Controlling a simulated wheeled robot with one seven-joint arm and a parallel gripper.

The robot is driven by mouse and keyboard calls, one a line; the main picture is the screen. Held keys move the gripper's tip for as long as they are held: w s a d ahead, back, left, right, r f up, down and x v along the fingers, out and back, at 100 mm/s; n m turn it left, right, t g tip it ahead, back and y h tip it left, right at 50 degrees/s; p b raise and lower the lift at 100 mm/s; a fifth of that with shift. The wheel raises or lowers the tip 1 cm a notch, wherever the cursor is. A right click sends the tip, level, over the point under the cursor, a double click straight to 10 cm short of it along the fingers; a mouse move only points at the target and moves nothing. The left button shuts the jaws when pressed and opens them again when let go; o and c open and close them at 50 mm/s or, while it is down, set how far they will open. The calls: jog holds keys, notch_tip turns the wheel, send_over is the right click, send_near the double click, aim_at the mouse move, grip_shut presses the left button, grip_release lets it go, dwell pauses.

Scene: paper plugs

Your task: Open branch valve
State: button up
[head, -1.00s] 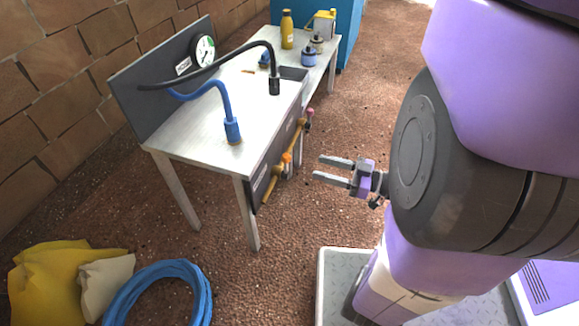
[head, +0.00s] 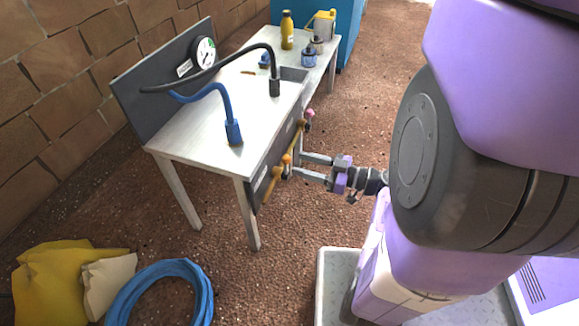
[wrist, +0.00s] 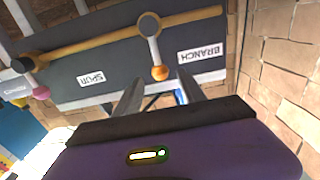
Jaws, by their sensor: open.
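The branch valve, a lever with an orange knob (head: 287,158), sits on a yellow pipe along the bench's front panel. In the wrist view, which is upside down, the orange knob (wrist: 160,73) hangs from a round grey valve hub (wrist: 149,25). A white BRANCH label (wrist: 201,54) is beside it. My gripper (head: 297,165) is open at the front panel, its fingers pointing at the valve. In the wrist view, my gripper (wrist: 158,80) has the knob between its fingertips in the picture; I cannot tell whether they touch it.
A second valve with a pink knob (head: 310,113) is farther along the pipe, near a SPUR label (wrist: 91,78). The bench top (head: 190,140) carries blue and black hoses.

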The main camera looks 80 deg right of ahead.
aim_at(286, 167)
jog(key=shift+b+x, duration=0.4)
jog(key=shift+x, duration=1.55)
jog(key=c, duration=0.9)
